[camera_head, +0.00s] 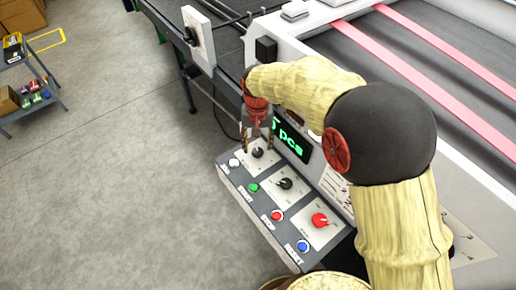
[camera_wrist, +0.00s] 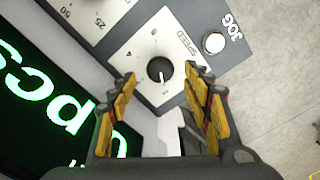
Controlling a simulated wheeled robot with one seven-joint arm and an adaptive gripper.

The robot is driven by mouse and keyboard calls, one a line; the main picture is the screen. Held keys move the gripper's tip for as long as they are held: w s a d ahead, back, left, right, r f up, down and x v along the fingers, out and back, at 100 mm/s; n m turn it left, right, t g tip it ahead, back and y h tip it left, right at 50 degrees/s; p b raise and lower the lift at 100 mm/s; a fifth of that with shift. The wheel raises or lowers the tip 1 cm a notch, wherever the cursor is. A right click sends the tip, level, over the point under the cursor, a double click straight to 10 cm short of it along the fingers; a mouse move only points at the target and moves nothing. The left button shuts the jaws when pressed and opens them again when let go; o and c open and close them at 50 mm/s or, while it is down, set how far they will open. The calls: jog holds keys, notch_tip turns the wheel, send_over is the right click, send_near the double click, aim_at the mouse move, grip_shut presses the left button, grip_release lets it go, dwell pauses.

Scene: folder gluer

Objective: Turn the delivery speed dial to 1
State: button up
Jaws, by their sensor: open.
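The black speed dial (camera_head: 257,152) is at the far end of the control panel, on a pale plate. In the wrist view the dial (camera_wrist: 160,71) is round, with a white pointer line toward the bottom of the picture. Its plate carries small marks and a word that looks like SPEED; the numbers are too small to read surely. My gripper (camera_head: 257,144) is open just above this dial. In the wrist view its yellow-padded fingers (camera_wrist: 161,84) stand on either side of the dial, and nothing is held between them. I cannot tell whether they touch it.
The panel also has a second black dial (camera_head: 285,184), a red dial (camera_head: 320,220), and white JOG (camera_head: 234,162), green START (camera_head: 253,188), red STOP (camera_head: 277,215) and blue RESET (camera_head: 303,246) buttons. A green-lettered display (camera_head: 292,140) stands close behind my gripper.

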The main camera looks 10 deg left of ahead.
aim_at(257, 151)
jog(key=shift+f, duration=1.55)
jog(key=shift+c, duration=0.7)
jog(key=c, duration=1)
